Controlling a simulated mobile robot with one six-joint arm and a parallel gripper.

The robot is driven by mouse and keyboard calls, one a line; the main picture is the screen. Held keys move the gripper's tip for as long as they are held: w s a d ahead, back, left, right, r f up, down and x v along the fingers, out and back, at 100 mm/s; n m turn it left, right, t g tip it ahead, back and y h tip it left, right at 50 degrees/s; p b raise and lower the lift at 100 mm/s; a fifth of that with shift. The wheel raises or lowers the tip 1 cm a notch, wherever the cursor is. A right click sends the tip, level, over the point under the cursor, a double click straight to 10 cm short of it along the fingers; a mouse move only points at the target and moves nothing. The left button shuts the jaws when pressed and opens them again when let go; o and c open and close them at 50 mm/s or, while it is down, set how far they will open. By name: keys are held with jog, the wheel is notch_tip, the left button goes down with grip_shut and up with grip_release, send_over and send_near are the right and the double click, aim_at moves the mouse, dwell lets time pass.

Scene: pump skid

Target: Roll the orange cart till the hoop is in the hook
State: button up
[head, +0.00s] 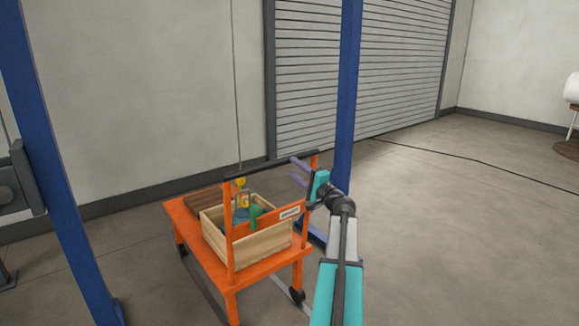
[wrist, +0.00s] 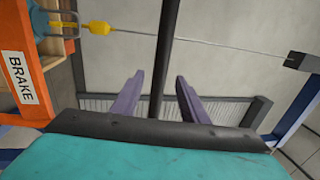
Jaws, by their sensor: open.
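The orange cart (head: 265,268) stands between two blue posts, with a dark handle bar (head: 270,163) across its uprights. A wooden crate (head: 272,245) on it holds a grey-blue load with a green part; its hoop (wrist: 42,22) shows at the upper left of the wrist view. The yellow hook (head: 240,184) hangs on a cable above the crate. In the wrist view the hook (wrist: 97,27) is close to the hoop; I cannot tell whether they are engaged. My gripper (head: 294,169) is open at the bar's right end. In the wrist view the bar (wrist: 166,50) runs between the fingers, touching neither.
The blue posts (head: 346,100) (head: 60,170) flank the cart. Dark floor strips (head: 200,285) run under it. An orange panel marked BRAKE (wrist: 20,78) is on the cart. A wall and roller shutter (head: 310,70) stand behind. The floor to the right is open, with a thin cable.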

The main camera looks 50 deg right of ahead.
jog(key=v, duration=0.3)
dwell(0.7)
